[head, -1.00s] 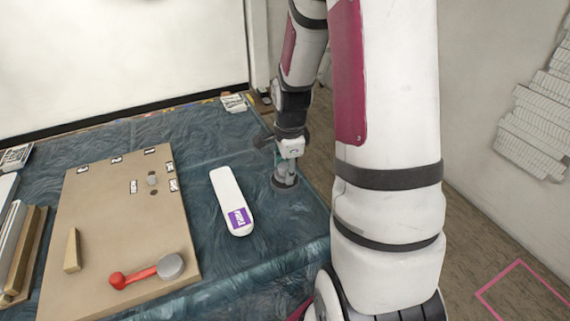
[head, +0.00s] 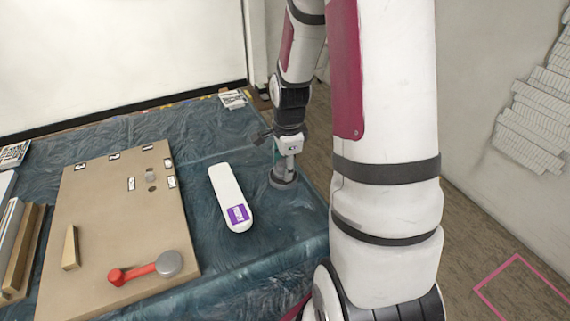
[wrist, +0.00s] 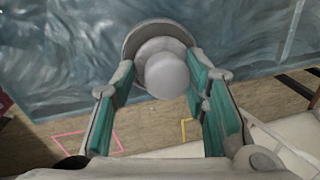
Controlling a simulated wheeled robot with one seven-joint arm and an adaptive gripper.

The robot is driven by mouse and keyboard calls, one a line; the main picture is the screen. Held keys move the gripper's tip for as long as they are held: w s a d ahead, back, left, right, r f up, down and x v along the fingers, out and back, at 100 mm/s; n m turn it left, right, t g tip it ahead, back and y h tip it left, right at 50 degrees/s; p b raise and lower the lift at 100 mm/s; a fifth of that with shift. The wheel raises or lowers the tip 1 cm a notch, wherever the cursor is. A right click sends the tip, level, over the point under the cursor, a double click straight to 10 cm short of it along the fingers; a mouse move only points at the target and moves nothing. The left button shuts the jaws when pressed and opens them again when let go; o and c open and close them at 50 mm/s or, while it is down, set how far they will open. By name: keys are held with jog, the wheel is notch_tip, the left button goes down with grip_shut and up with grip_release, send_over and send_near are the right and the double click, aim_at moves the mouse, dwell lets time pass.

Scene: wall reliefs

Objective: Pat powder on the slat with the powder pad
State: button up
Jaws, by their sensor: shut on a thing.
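The powder pad is a grey disc with a pale round knob. It shows in the head view (head: 283,180) at the table's right side, and in the wrist view (wrist: 165,75). My gripper (head: 286,162) is above it, with its green-lined fingers (wrist: 162,82) shut on the knob from both sides. The pad's disc is at or just above the cloth; I cannot tell whether it touches. The slat (head: 225,188), a long white rounded strip with a purple label, lies flat on the blue cloth, left of my gripper and apart from it.
A tan board (head: 110,225) lies left of the slat, bearing a red-handled grey knob (head: 150,268), a wooden wedge (head: 70,247) and small labels. Wooden strips (head: 22,250) lie at the far left. The blue cloth (head: 200,145) is clear around the slat. The table's right edge is close to my gripper.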

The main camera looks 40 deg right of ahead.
aim_at(284, 161)
jog(key=shift+f+b, duration=0.3)
jog(key=shift+f, duration=0.1)
dwell(1.3)
jog(key=shift+r+p, duration=2.35)
jog(key=shift+r, duration=1.2)
